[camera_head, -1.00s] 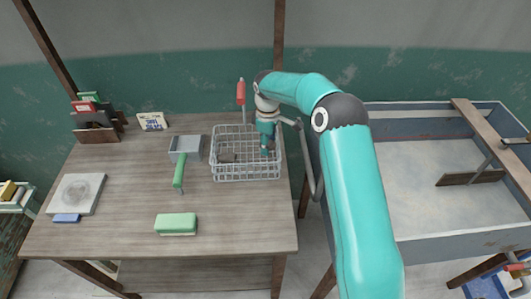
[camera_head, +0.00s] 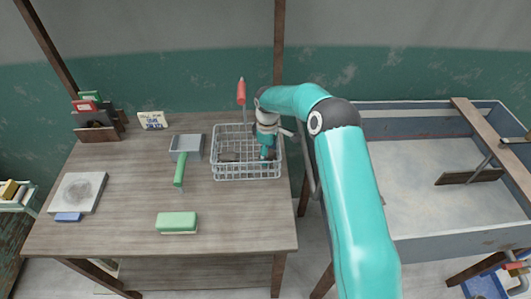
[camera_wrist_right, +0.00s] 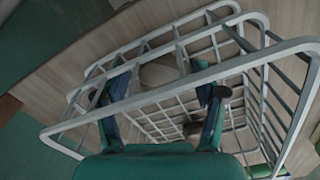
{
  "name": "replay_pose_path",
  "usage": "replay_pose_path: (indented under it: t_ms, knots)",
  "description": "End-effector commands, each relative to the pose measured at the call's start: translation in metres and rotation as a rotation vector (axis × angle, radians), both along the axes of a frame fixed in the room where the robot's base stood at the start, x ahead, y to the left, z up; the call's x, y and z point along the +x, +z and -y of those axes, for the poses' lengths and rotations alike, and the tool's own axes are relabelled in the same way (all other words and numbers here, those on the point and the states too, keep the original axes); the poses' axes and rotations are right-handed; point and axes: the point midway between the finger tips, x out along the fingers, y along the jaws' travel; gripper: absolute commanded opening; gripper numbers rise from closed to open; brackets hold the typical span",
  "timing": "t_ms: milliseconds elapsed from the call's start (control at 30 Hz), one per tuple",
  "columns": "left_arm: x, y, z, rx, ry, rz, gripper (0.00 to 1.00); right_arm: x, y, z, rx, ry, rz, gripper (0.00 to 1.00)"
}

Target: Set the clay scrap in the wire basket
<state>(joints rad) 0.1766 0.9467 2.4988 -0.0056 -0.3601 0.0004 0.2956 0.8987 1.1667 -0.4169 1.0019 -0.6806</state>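The wire basket (camera_head: 247,178) stands at the right end of the wooden table. A dark, flat lump, which looks like the clay scrap (camera_head: 228,157), lies in the basket's left part. My right gripper (camera_head: 265,157) reaches down inside the right part of the basket, apart from the lump. In the right wrist view the two fingers of the right gripper (camera_wrist_right: 165,92) are spread apart behind the white wires. A brownish patch shows between them; I cannot tell what it is. A small dark piece lies lower in the basket there. My left gripper is not in view.
A scoop with a green handle (camera_head: 179,170) lies left of the basket. A green block (camera_head: 177,223) lies nearer the front, and a pale slab (camera_head: 78,190) at left. A large grey-blue trough (camera_head: 420,200) stands to the right.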

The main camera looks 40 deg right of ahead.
Motion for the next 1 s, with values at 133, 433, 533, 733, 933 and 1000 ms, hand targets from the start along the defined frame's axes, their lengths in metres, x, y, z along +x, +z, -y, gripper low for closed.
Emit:
replay_pose_path:
  t_ms: [133,433,533,733,933,1000]
  knots:
    - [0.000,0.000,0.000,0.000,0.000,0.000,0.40,0.000,0.000,0.000,0.000,0.000,0.000,0.72]
    - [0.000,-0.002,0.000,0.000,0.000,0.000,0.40,0.001,0.010,0.000,-0.001,0.001,0.002,0.72]
    - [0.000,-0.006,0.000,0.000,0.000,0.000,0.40,0.001,0.024,-0.001,-0.001,0.001,0.003,0.72]
    - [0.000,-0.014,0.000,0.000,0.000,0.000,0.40,0.001,0.064,-0.002,-0.001,0.001,0.006,0.72]
    - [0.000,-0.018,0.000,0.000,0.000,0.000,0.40,0.001,0.101,-0.002,-0.001,0.001,0.003,0.72]
    - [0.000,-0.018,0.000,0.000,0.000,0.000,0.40,0.001,0.110,-0.003,-0.001,0.002,0.003,0.72]
